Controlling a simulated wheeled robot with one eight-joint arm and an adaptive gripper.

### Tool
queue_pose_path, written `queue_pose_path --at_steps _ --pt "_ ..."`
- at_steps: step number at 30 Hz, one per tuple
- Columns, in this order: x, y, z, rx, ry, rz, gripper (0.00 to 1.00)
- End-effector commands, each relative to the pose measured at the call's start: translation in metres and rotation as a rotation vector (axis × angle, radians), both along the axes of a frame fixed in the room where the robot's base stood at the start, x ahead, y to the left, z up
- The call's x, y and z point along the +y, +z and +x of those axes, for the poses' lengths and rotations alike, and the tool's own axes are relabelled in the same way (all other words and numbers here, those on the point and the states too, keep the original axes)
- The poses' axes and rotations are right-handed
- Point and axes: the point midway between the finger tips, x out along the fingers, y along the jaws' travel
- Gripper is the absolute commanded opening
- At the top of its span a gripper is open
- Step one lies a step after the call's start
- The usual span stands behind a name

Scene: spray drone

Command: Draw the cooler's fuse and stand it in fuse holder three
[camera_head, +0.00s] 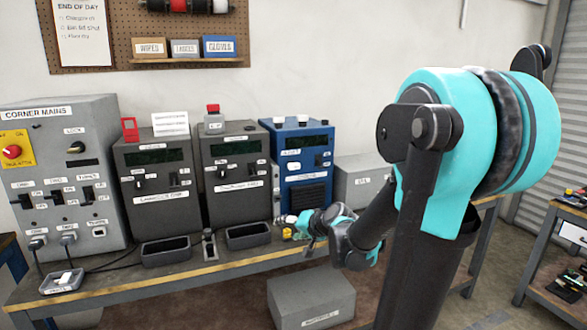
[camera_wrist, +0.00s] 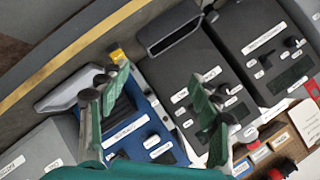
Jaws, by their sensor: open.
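A blue unit (camera_head: 303,160) with a dark display and a black grille stands on the bench; its label is too small to read surely as the cooler. It also shows in the wrist view (camera_wrist: 158,128), partly behind the fingers. My gripper (camera_head: 310,226) is low at the bench's front, before the blue unit. In the wrist view my gripper (camera_wrist: 157,75) has its green fingers spread, with nothing seen held between them. A small yellow piece (camera_head: 287,233) sits beside it, near the left fingertip in the wrist view (camera_wrist: 117,54). I cannot make out the fuse or number the fuse holders.
Two dark grey units (camera_head: 158,178) stand left of the blue one, with black trays (camera_head: 166,251) before them. The corner mains cabinet (camera_head: 68,165) is at far left. A grey box (camera_head: 360,180) stands right. Another grey box (camera_head: 312,300) is below the bench edge.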

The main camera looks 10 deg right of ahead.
Motion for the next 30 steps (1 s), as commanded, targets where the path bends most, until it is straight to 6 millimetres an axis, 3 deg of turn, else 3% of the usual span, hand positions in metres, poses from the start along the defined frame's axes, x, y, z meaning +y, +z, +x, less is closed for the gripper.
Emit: queue_pose_path --at_steps 1,5,9,15,21,30 --pt "0.000 0.011 0.020 -0.027 -0.028 0.060 0.64" --pt "-0.006 0.043 0.069 -0.100 -0.119 0.236 0.64" --pt "-0.024 0.072 0.120 -0.167 -0.232 0.431 0.64" --pt "-0.058 0.094 0.175 -0.224 -0.384 0.665 0.64" --pt "-0.079 0.099 0.198 -0.243 -0.465 0.779 0.64" --pt "-0.082 0.100 0.201 -0.245 -0.477 0.796 0.64"
